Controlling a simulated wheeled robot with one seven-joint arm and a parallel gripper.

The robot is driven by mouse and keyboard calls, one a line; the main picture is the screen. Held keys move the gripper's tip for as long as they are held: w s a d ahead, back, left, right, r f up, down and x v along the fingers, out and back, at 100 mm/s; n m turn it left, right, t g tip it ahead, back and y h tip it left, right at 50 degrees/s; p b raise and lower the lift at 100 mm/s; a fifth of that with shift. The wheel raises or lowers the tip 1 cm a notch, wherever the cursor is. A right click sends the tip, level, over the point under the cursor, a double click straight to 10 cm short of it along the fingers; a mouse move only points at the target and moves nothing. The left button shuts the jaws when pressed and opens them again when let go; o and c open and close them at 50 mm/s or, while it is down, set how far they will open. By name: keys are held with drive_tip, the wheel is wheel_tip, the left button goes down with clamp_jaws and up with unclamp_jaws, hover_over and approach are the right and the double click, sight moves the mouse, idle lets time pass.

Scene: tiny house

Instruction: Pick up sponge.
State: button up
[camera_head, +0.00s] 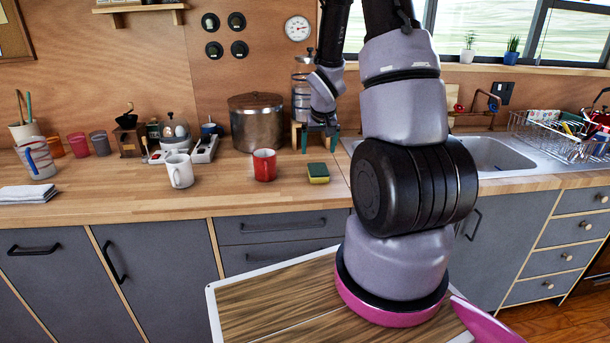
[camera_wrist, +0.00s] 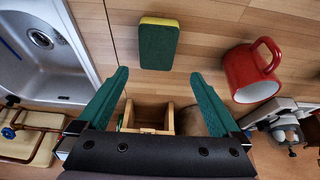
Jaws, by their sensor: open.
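The sponge (camera_head: 318,173), yellow with a green scouring side, lies on the wooden counter beside the sink, to the right of a red mug. In the wrist view the sponge (camera_wrist: 158,46) lies green side up, beyond my fingertips and roughly centred between them. My gripper (camera_wrist: 160,80) is open and empty, its two green fingers spread apart. In the head view my gripper (camera_head: 320,130) hangs above the back of the counter, behind and above the sponge, not touching it. Its fingers are small and partly hard to make out there.
The red mug (camera_head: 264,165) stands close left of the sponge; it also shows in the wrist view (camera_wrist: 250,72). The sink (camera_head: 490,155) is on the right. A large pot (camera_head: 257,122) and a small wooden stand (camera_wrist: 148,115) are at the back. A white mug (camera_head: 179,170) stands farther left.

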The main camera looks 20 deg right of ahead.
hover_over(318, 168)
drive_tip(key=s+a, duration=0.1)
drive_tip(key=s, duration=0.1)
wheel_tip(318, 168, down, 4)
drive_tip(key=shift+f, duration=0.1)
drive_tip(key=shift+x, duration=2.6)
drive_tip(key=shift+s+d+f, duration=0.1)
drive_tip(key=shift+d+f, duration=0.1)
drive_tip(key=shift+f, duration=0.05)
drive_tip(key=shift+c, duration=0.3)
drive_tip(key=c, duration=1.1)
wheel_tip(318, 168, up, 11)
drive_tip(key=shift+f, duration=0.2)
